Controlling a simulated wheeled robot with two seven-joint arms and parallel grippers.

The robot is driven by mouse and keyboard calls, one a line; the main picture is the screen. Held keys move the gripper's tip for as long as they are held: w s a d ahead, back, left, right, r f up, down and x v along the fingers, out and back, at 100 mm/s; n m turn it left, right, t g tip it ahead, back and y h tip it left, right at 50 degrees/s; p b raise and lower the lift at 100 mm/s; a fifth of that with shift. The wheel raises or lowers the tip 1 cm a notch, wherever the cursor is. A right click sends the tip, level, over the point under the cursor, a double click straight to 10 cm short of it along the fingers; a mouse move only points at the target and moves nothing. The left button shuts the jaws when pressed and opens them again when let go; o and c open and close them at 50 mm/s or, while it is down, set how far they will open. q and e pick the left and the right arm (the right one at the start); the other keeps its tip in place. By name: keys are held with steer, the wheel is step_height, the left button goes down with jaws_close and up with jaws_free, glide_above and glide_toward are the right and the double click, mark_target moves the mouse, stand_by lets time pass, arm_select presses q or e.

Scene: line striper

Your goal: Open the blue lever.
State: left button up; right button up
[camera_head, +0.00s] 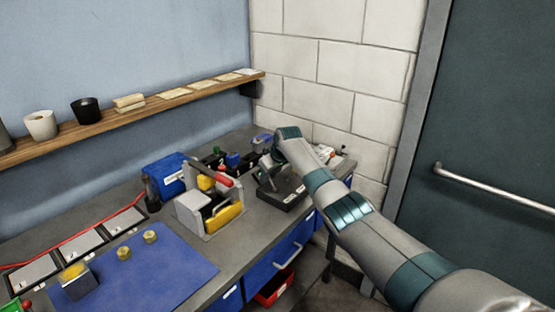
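My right arm reaches in from the lower right to the far end of the workbench. Its gripper (272,160) is small and partly hidden at the wrist, over a dark device with a black base (287,196). I cannot tell whether its fingers are open or touching anything. A small blue part (232,158) stands among dark parts just left of the gripper, and another bluish item (262,139) lies behind it. I cannot tell which, if either, is the blue lever. My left gripper is not in view.
The workbench (240,248) also holds a blue box (165,177), a grey tool holder with red and yellow handles (208,206) and a blue mat (150,275). A wooden shelf (160,108) runs along the wall. Blue drawers (270,265) are below; a dark door (500,120) is right.

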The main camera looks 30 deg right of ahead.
steer(key=b+v, duration=0.4)
steer(key=v, duration=1.2)
steer(key=shift+r, duration=0.4)
steer(key=shift+s+f, duration=0.1)
steer(key=shift+s, duration=0.15)
